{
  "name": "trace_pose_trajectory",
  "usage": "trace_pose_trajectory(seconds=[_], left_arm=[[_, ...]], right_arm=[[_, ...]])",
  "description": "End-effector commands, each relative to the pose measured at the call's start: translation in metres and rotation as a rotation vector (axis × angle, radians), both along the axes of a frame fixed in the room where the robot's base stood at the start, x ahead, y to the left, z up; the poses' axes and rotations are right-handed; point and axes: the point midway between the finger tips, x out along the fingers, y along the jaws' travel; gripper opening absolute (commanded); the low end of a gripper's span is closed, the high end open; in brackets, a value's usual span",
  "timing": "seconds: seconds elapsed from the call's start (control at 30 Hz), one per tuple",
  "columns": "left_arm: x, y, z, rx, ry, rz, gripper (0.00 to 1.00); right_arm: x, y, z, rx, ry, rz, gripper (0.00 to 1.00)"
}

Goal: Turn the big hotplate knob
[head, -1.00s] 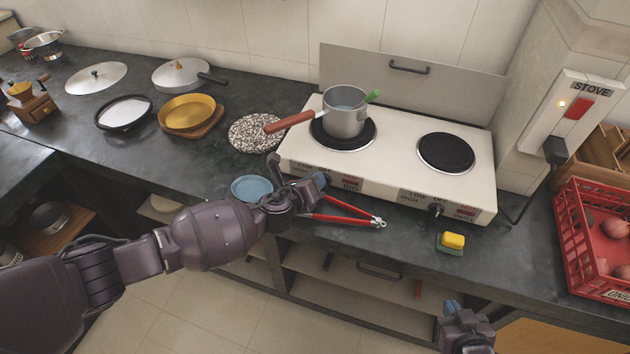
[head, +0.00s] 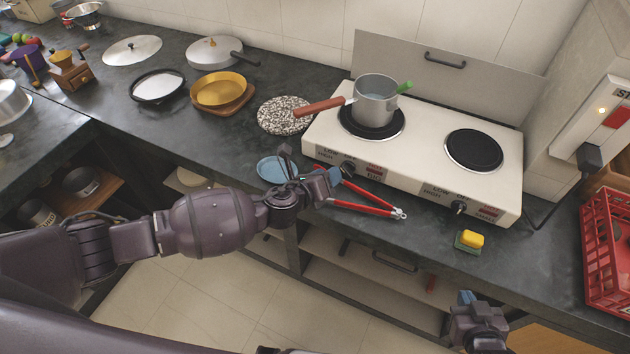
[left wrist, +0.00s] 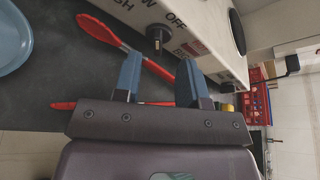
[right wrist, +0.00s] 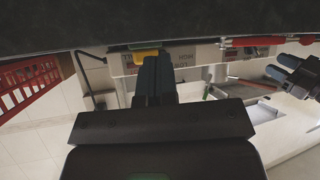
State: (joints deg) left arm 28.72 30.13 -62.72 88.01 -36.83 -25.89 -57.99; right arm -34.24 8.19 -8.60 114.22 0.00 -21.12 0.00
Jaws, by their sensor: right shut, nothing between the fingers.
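The white hotplate unit (head: 425,140) has two black plates. The left plate (head: 371,128), under a steel saucepan (head: 376,98), looks slightly larger. Its black knob (head: 348,168) is on the front panel between printed labels; the knob also shows in the left wrist view (left wrist: 158,40). A second knob (head: 459,207) sits below the right plate (head: 474,150). My left gripper (head: 332,179) is open and empty just in front of the left knob, apart from it, its fingers (left wrist: 160,78) spread. My right gripper (head: 466,298) is shut and empty, below the counter's front edge.
Red-handled tongs (head: 368,208) lie on the counter under my left gripper. A blue dish (head: 272,168) lies left of it, and a yellow-green sponge (head: 469,240) below the right knob. A red crate (head: 605,250) stands right. The saucepan's handle (head: 319,107) points left.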

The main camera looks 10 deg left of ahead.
Motion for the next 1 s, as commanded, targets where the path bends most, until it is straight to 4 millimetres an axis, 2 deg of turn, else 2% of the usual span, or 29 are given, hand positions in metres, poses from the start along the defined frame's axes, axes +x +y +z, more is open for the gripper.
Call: trace_pose_trajectory(seconds=[0.1, 0.33, 0.77, 0.87, 1.0], left_arm=[[-0.017, 0.011, 0.007, -0.001, 0.0, 0.0, 0.38], [-0.038, 0.023, 0.014, 0.0, 0.001, -0.001, 0.38], [-0.042, 0.026, 0.016, 0.0, 0.0, 0.0, 0.38], [-0.047, 0.027, 0.01, 0.001, 0.011, 0.003, 0.38], [-0.077, 0.029, -0.02, -0.015, 0.081, 0.02, 0.38]], right_arm=[[-0.004, -0.001, 0.001, 0.0, 0.008, -0.002, 0.0], [-0.007, -0.001, -0.001, 0.0, 0.018, -0.004, 0.0], [0.0, 0.0, 0.005, 0.0, 0.002, 0.0, 0.0], [0.006, 0.0, 0.009, -0.002, -0.012, 0.003, 0.0], [0.037, -0.002, 0.026, -0.029, -0.069, 0.041, 0.0]])
